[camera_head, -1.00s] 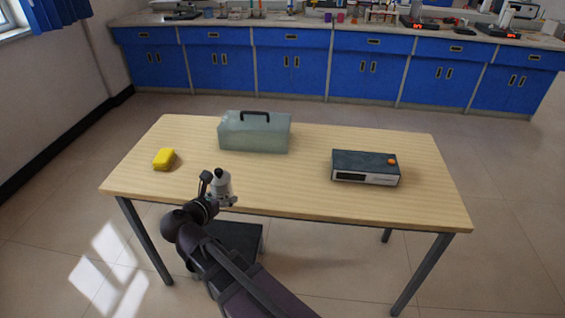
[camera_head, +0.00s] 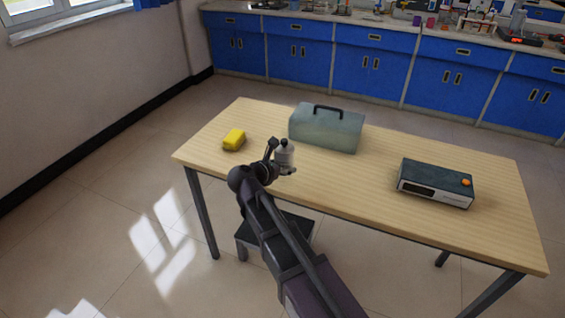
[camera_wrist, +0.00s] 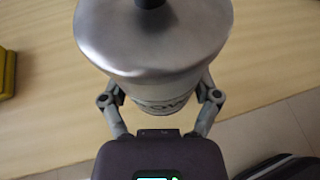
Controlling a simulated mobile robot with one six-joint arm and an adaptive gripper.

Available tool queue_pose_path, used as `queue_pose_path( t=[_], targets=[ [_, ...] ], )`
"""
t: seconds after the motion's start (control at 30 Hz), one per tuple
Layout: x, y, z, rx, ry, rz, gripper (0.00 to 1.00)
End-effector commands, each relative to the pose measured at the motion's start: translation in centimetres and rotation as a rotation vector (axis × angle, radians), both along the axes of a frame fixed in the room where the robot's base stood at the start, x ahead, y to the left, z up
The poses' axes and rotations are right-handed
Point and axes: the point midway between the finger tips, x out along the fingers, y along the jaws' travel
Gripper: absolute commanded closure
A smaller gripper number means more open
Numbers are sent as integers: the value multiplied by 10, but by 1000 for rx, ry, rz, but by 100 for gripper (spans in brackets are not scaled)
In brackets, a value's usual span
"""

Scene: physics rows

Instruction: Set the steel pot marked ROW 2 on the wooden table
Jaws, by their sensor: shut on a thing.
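The steel pot (camera_head: 284,156) is a small silvery vessel with a dark knob on its lid. In the wrist view the steel pot (camera_wrist: 155,45) fills the upper middle, and part of its lettering, "ROW", shows below the lid; the number is hidden. My gripper (camera_head: 279,169) is shut on the pot, and its fingers (camera_wrist: 160,95) sit on both sides of the body. The pot is upright over the front left part of the wooden table (camera_head: 390,190). I cannot tell whether its base touches the tabletop.
A yellow block (camera_head: 234,140) lies at the table's left end, and a greenish box with a black handle (camera_head: 327,128) stands behind the pot. A dark device with an orange knob (camera_head: 436,183) sits at the right. A dark stool (camera_head: 277,232) is below the front edge. The tabletop's middle is clear.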

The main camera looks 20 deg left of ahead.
Motion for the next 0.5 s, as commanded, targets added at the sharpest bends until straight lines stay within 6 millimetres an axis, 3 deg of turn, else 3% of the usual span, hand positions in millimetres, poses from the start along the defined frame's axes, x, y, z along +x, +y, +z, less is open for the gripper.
queue_pose_path(
  t=[0.03, 0.2, 0.5],
  targets=[
    [13, 6, -2, -1, -1, -1, 81],
    [41, 18, -4, -1, -1, -1, 81],
    [65, 25, -6, 0, -1, 0, 81]
  ],
)
